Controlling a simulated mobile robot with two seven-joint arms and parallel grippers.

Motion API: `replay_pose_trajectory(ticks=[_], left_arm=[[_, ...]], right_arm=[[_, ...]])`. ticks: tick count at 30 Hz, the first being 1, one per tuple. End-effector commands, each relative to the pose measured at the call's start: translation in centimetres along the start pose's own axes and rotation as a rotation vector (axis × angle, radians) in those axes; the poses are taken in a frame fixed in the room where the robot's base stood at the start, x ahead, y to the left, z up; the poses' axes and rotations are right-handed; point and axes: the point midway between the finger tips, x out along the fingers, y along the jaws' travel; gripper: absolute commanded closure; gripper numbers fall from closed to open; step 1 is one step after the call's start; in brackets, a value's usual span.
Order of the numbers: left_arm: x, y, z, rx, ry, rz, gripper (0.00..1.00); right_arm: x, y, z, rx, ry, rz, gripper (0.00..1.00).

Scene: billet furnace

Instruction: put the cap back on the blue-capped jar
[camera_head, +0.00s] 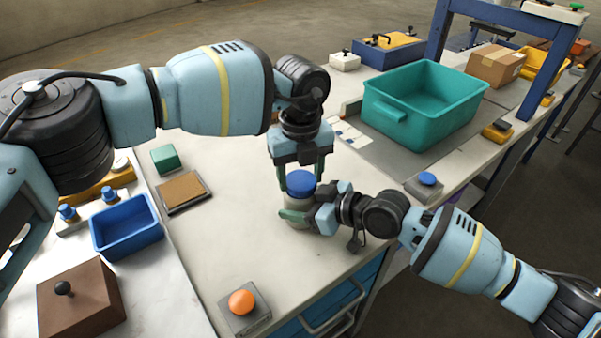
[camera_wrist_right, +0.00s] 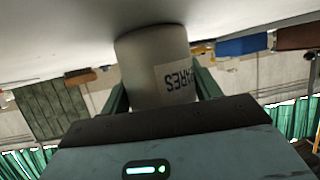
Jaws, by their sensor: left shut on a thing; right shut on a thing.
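The jar (camera_head: 298,204) is a pale grey-white cylinder standing upright on the bench; it also shows in the right wrist view (camera_wrist_right: 150,62), upside down, with a label reading partly "ARES". My right gripper (camera_head: 297,216) is shut around the jar's body from the right side. The blue cap (camera_head: 300,181) is at the top of the jar, in line with it. My left gripper (camera_head: 303,176) points down from above and is shut on the cap. I cannot tell whether the cap is seated or slightly above the rim. In the right wrist view the cap is hidden.
A teal bin (camera_head: 415,108) stands at the back right. An orange button box (camera_head: 243,303) is near the front edge and a blue button box (camera_head: 426,186) is to the right. A brown pad (camera_head: 183,191) and blue tray (camera_head: 127,232) lie left. The bench between pad and jar is clear.

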Motion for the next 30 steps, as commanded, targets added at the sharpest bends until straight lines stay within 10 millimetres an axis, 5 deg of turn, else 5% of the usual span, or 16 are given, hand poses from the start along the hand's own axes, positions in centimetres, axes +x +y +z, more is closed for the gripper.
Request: replay_pose_trajectory(ticks=[2, 3, 7, 17, 30], left_arm=[[0.0, 0.0, 0.0, -0.001, 0.0, 0.0, 0.71], [0.0, 0.0, 0.0, -0.002, 0.0, 0.0, 0.4], [0.0, 0.0, 0.0, -0.002, 0.0, 0.0, 0.23], [-0.2, 0.0, 0.0, -0.003, 0.0, -0.001, 0.22], [-4.4, 0.0, 0.0, -0.004, 0.0, -0.002, 0.22]], right_arm=[[0.0, 0.0, 0.1, 0.001, -0.001, 0.001, 1.0], [0.0, 0.0, 0.1, 0.001, -0.001, 0.001, 1.0], [0.0, 0.0, 0.1, 0.001, -0.001, 0.001, 1.0], [0.0, 0.0, 0.1, 0.0, -0.001, 0.0, 1.0], [0.0, 0.0, 0.1, 0.0, -0.001, 0.001, 1.0]])
